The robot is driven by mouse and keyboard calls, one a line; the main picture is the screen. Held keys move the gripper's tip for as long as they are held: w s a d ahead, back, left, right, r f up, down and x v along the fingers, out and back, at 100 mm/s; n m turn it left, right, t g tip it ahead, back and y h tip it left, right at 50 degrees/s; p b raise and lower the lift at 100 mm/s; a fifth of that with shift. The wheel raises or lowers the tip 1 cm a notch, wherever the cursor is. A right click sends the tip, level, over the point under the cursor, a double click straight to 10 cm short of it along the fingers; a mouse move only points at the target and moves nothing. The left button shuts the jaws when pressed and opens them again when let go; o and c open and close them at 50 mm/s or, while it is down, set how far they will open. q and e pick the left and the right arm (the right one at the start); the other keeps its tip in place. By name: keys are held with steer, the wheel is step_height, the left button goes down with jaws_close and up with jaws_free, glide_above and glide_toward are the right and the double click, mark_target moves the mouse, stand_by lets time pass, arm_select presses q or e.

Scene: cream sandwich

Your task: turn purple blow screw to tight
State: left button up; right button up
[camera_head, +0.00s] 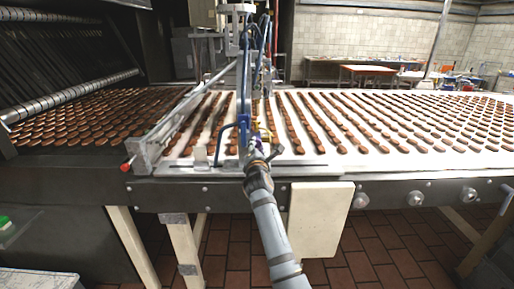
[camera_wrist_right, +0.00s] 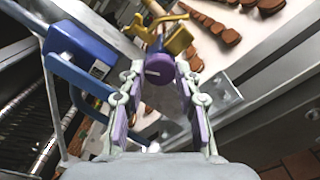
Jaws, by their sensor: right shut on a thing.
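The purple blow screw (camera_wrist_right: 158,69) is a round knob with a pale line across its face, mounted against a yellow bracket (camera_wrist_right: 168,33). In the right wrist view it sits between the fingertips of my right gripper (camera_wrist_right: 161,78), which is shut on it. The pale line runs roughly level in that view. In the head view my right gripper (camera_head: 256,150) reaches up to the conveyor machine's near side, and the screw is too small there to make out clearly. My left gripper is not in view.
A blue bar and block (camera_wrist_right: 82,50) stand close left of the fingers in the wrist view. A conveyor (camera_head: 340,168) with rows of brown biscuits runs behind. A red-tipped rod (camera_head: 126,167) sticks out at left, and a cream panel (camera_head: 320,218) hangs right of my arm.

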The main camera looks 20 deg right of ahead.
steer(key=shift+m, duration=0.4)
steer(key=m, duration=0.6)
steer(key=shift+m, duration=0.3)
steer(key=m+b, duration=0.1)
steer(key=m, duration=0.2)
steer(key=shift+m+b, duration=0.3)
steer(key=shift+m, duration=0.1)
steer(key=m+b, duration=0.2)
steer(key=m, duration=0.4)
steer(key=shift+b, duration=0.35)
steer(key=m+b, duration=0.1)
steer(key=m, duration=0.2)
steer(key=shift+m, duration=0.3)
steer(key=shift+r+m+b, duration=0.2)
steer(key=shift+m+b, duration=0.65)
steer(key=shift+m, duration=0.65)
